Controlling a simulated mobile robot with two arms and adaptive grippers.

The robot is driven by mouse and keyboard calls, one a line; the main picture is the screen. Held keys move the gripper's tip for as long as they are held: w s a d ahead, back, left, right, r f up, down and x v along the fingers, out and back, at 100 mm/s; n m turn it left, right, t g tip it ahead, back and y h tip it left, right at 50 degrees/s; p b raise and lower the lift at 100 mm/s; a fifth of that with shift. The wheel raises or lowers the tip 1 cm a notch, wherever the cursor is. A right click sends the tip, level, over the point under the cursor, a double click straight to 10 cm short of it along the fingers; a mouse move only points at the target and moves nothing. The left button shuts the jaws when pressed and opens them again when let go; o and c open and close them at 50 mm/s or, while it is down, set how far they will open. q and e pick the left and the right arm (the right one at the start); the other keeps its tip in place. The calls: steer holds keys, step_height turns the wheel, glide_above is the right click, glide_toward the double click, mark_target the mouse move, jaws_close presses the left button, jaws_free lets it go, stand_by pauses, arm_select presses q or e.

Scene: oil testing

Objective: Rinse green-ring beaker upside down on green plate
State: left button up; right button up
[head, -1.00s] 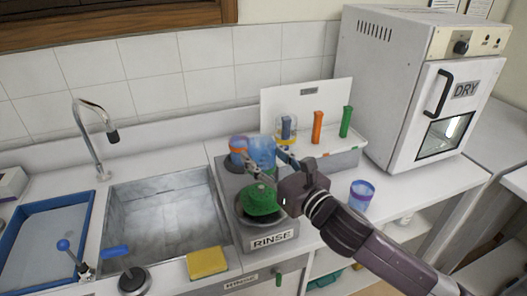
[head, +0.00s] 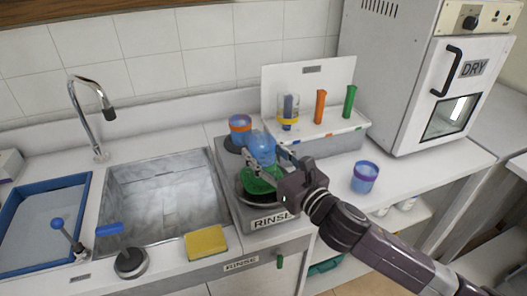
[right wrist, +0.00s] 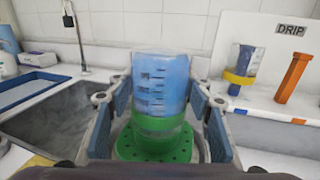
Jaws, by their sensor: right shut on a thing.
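The green-ring beaker (head: 262,146) is clear blue and upside down, with its green ring (right wrist: 158,126) at the bottom. My right gripper (head: 268,163) is shut on the beaker, with one finger on each side in the right wrist view (right wrist: 160,118). I cannot tell whether the ring touches the plate. My left gripper is not in view.
An orange-ring beaker (head: 240,131) stands behind on the rinse station. A purple-ring beaker (head: 364,179) is at the right. The drip rack (head: 325,142) holds a yellow-ring beaker (head: 288,112) and orange and green posts. The sink (head: 165,195), sponge (head: 206,243) and dryer (head: 425,85) surround the station.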

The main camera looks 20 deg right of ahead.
steer(key=o, duration=0.6)
steer(key=c, duration=0.5)
steer(key=shift+c, duration=0.2)
